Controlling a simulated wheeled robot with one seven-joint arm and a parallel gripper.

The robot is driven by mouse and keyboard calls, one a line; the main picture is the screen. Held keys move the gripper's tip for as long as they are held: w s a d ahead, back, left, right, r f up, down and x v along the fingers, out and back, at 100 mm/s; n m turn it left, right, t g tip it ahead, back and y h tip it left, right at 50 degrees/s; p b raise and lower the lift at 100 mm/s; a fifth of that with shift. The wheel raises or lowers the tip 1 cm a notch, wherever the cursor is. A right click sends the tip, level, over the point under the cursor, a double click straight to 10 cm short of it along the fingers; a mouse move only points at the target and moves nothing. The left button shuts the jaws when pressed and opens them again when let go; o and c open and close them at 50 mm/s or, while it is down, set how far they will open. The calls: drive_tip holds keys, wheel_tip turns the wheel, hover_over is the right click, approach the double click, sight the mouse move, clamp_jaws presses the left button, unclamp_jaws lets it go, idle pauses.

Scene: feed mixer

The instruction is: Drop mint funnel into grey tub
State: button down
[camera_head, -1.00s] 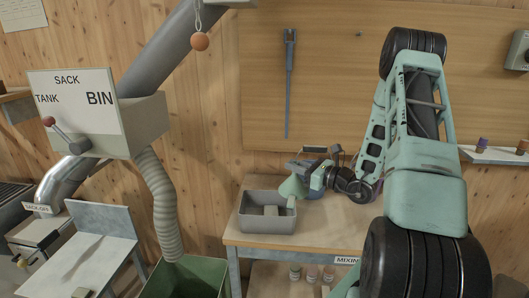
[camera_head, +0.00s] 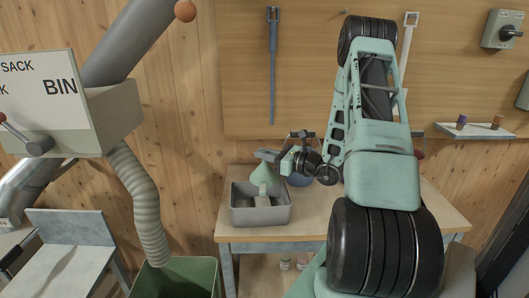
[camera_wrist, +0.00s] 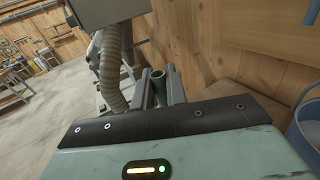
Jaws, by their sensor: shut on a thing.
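The mint funnel (camera_head: 264,174) hangs wide end down from my gripper (camera_head: 270,156), in the head view. My gripper is shut on its narrow spout, which shows as a green tube (camera_wrist: 159,87) between the fingers in the wrist view. The grey tub (camera_head: 260,217) stands on the workbench, open at the top. The funnel appears above or just behind the tub's back rim; the exact depth is unclear. A pale upright piece (camera_head: 263,195) shows inside the tub; I cannot tell what it is.
A blue container (camera_head: 299,180) stands on the workbench (camera_head: 312,218) behind my wrist; it also shows at the right of the wrist view (camera_wrist: 306,130). A green bin (camera_head: 178,278) stands below a ribbed hose (camera_head: 140,200) at left. The bench right of the tub looks clear.

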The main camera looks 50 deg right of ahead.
drive_tip(key=shift+f, duration=0.75)
drive_tip(key=c, duration=1.3)
unclamp_jaws()
drive_tip(key=shift+c, duration=0.2)
drive_tip(key=shift+s, duration=0.1)
drive_tip(key=b+v, duration=0.5)
drive_tip(key=v, duration=1.2)
drive_tip(key=shift+s+r, duration=0.1)
